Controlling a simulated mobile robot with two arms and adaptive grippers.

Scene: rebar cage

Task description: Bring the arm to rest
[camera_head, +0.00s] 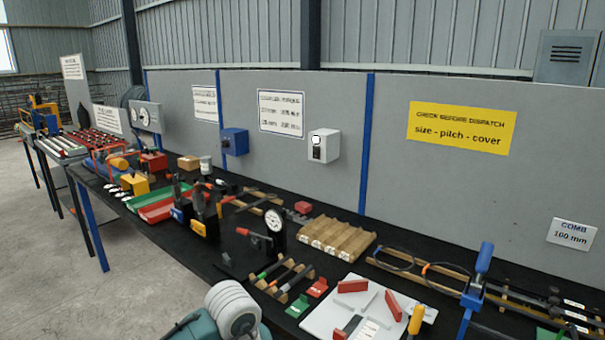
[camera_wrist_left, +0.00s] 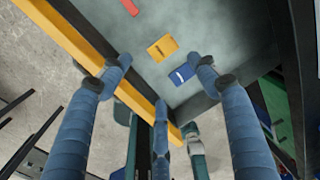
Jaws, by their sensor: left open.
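My left gripper (camera_wrist_left: 160,66) shows in the left wrist view. Its blue fingers are spread wide apart, with nothing between them. Below them lies a grey surface with a yellow edge strip (camera_wrist_left: 70,38); the height between them is hard to tell. A pale rounded part with teal at the bottom of the head view looks like part of my own arm; no gripper fingers show there. My right gripper is in neither view.
In the head view a long black bench (camera_head: 225,272) carries tools, wooden racks (camera_head: 337,238), a dial gauge (camera_head: 274,226) and a white board (camera_head: 325,318). A grey panel (camera_head: 330,130) stands behind it. Open concrete floor (camera_head: 110,310) lies at left. A yellow label (camera_wrist_left: 163,48) shows in the wrist view.

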